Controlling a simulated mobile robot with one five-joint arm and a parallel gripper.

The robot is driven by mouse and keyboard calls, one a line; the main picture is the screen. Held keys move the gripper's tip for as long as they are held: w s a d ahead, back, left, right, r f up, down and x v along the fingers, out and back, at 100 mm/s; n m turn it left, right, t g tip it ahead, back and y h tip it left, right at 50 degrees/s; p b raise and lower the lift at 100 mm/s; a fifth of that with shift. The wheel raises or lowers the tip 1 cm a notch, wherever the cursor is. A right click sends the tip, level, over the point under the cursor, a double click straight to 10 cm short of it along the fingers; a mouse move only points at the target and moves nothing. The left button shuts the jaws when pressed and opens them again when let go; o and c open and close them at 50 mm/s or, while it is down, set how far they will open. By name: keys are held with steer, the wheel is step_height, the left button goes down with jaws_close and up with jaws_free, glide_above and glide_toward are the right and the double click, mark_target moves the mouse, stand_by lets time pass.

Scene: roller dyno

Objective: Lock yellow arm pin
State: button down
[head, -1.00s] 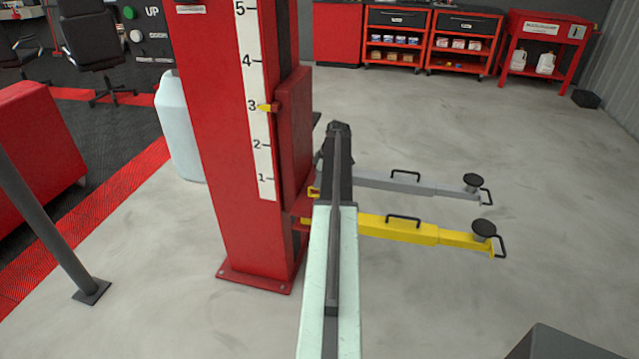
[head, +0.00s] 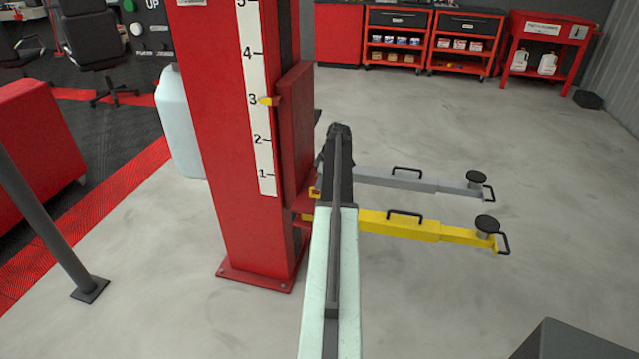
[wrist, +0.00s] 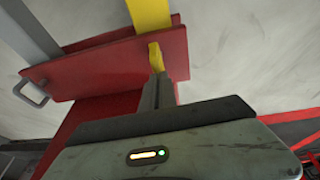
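The yellow lift arm (head: 400,226) reaches right from the red lift post (head: 225,150), below and in front of the grey lift arm. In the wrist view the yellow arm (wrist: 150,14) meets a red bracket (wrist: 105,68). A small yellow pin (wrist: 156,57) stands out at this bracket, just below the yellow arm. The grey fingers of my gripper (wrist: 158,80) are at the pin's near end, close together and seeming to touch it. Whether they grip it is unclear.
The grey lift arm (head: 420,182) lies just behind the yellow one. Both end in round black pads. A yellow pointer (head: 266,101) marks 3 on the post's scale. A dark grey pole (head: 50,230) stands at left. Open floor lies to the right.

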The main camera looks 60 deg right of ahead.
steer(key=shift+r+p, duration=0.45)
steer(key=shift+p, duration=0.2)
steer(key=p+v, duration=1.2)
steer(key=v, duration=0.1)
steer(key=shift+w+a, duration=0.3)
